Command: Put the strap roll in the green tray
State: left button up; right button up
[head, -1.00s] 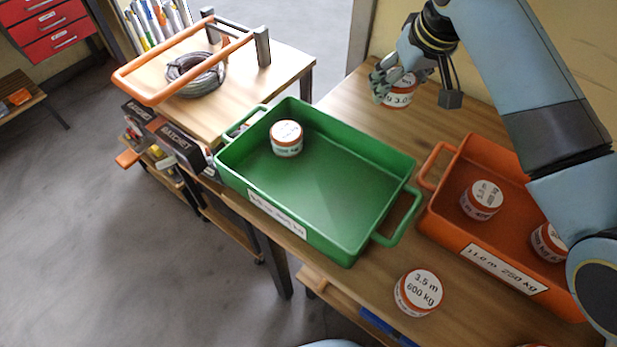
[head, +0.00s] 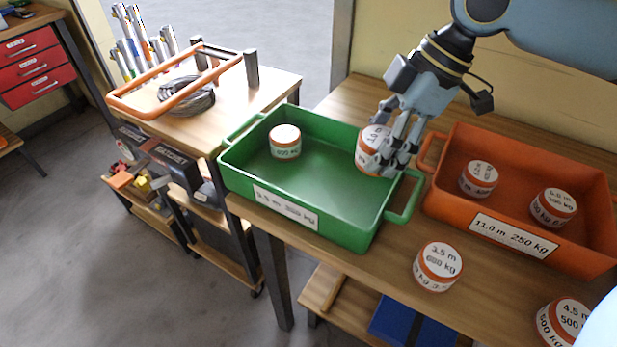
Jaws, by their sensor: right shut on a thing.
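The green tray (head: 335,225) stands on the wooden table, with a label on its front wall. One strap roll (head: 285,142), white with an orange rim, sits inside it at the left. My right gripper (head: 388,152) is shut on another strap roll (head: 371,147), holding it at the right end of the green tray, within its outline in the picture. The fingers hide part of this roll, and I cannot tell whether it touches the tray floor. My left gripper is not in view.
An orange tray (head: 580,254) to the right holds two rolls. A loose roll (head: 437,266) stands on the table in front, another roll (head: 566,322) at the bottom right. A cart (head: 265,93) with a wire coil (head: 187,97) stands at the left.

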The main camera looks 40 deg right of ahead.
jog(key=shift+w+a+f, duration=0.2)
jog(key=shift+a+f, duration=0.05)
jog(key=shift+f, duration=0.1)
jog(key=w+a+f, duration=0.2)
jog(key=w, duration=0.1)
jog(key=w+a+f, duration=0.2)
jog(key=w, duration=0.1)
jog(key=w+a+f, duration=0.2)
jog(key=w, duration=0.1)
jog(key=shift+f, duration=0.2)
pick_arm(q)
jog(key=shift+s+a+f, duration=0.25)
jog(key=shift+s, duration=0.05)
pick_arm(e)
jog(key=shift+f, duration=2.05)
jog(key=shift+f, duration=0.1)
jog(key=o, duration=1)
jog(key=shift+o, duration=0.2)
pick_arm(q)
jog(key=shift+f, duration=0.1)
pick_arm(e)
jog(key=v, duration=1.2)
